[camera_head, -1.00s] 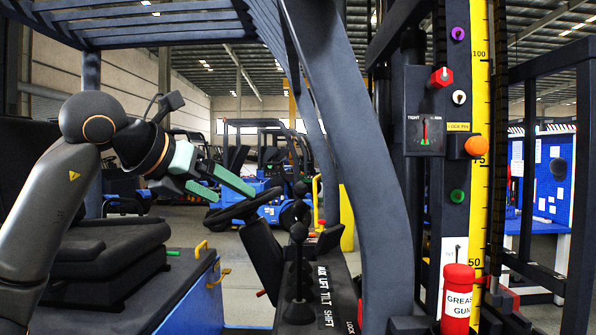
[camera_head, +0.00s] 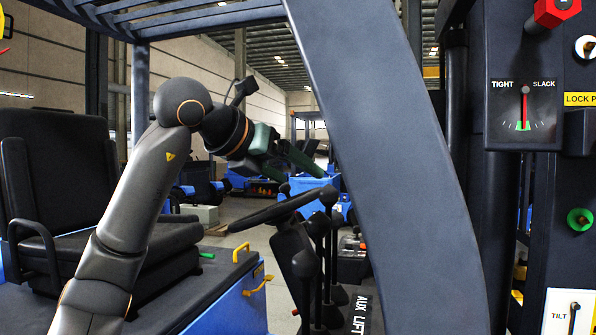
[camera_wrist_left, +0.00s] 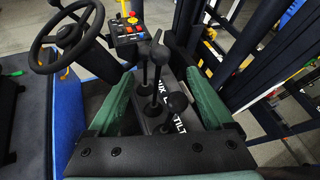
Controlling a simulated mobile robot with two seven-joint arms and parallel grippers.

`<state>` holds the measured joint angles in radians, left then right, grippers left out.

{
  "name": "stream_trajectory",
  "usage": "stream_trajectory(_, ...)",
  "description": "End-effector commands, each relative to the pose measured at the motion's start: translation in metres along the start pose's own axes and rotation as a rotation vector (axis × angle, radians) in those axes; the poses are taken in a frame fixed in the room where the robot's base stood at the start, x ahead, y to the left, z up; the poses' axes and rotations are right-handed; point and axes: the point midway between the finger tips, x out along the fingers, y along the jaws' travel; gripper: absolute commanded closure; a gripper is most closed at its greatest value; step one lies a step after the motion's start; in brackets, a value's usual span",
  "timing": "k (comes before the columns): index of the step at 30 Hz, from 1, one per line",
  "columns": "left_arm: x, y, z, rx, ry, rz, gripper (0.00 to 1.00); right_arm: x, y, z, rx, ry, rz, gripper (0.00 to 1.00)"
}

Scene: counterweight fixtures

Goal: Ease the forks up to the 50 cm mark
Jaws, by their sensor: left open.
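My left gripper (camera_head: 303,175) is open and empty, with green fingers, above the steering wheel and close to the lever tops in the head view. In the left wrist view its fingers (camera_wrist_left: 160,75) stand wide apart, with black ball-topped levers (camera_wrist_left: 177,103) showing between them; I cannot tell the depth gap. The same levers (camera_head: 305,264) rise from the console in the head view. A label strip (camera_head: 362,312) beside them reads AUX and LIFT. It continues with TILT in the left wrist view (camera_wrist_left: 182,125). The forks and the height scale are out of view. My right gripper is not in view.
A thick dark pillar (camera_head: 385,160) stands right of the levers. On the mast, a TIGHT/SLACK gauge (camera_head: 524,115) has its needle upright over green. The steering wheel (camera_head: 280,208) and seat (camera_head: 62,180) are to the left. A switch box (camera_wrist_left: 126,35) lies beyond the levers.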

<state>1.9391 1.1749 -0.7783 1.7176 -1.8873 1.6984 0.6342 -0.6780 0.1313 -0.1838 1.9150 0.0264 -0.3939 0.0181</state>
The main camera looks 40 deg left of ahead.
Motion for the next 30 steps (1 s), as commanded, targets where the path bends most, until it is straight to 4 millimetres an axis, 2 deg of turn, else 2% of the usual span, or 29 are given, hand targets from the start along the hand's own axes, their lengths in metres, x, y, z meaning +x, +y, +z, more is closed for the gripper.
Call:
stream_trajectory(6, 0.04, 0.0, -0.003, 0.001, 0.005, 0.0, 0.15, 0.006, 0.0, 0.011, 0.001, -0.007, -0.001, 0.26)
stream_trajectory(15, 0.091, 0.0, -0.001, 0.001, 0.004, 0.0, 0.15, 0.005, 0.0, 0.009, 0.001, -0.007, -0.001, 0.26)
stream_trajectory(21, 0.106, -0.001, -0.001, 0.001, 0.002, -0.001, 0.15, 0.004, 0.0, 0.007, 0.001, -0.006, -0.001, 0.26)
stream_trajectory(30, 0.108, 0.0, 0.0, 0.001, 0.0, -0.001, 0.15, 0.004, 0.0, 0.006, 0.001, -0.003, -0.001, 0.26)
